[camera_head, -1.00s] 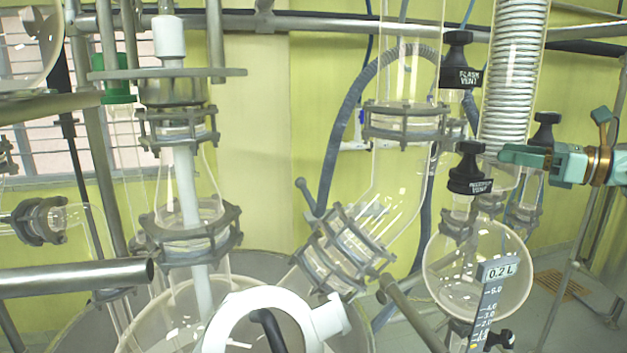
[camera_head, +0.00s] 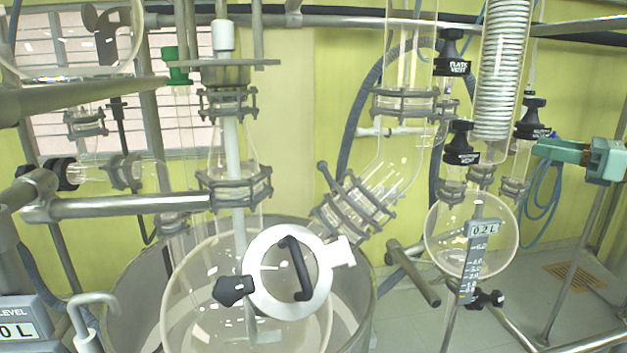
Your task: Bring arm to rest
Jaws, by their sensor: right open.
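My right gripper (camera_head: 562,150) shows at the right edge of the head view, green-grey, with its fingers pointing left. It is open and empty, and it stands apart to the right of the black valve knobs. The rest of the right arm is outside the picture. My left gripper is not in view. The nearest glassware to the right gripper is the black-knobbed valve (camera_head: 531,118) just left of its fingertips; I cannot tell the depth between them.
A large glass reactor vessel (camera_head: 195,300) with a white round lid (camera_head: 258,303) fills the lower middle. A round flask (camera_head: 446,232) with a 0.2 L scale (camera_head: 474,262) hangs at right. Glass tubes, metal clamps and steel bars stand around. Open floor shows at lower right.

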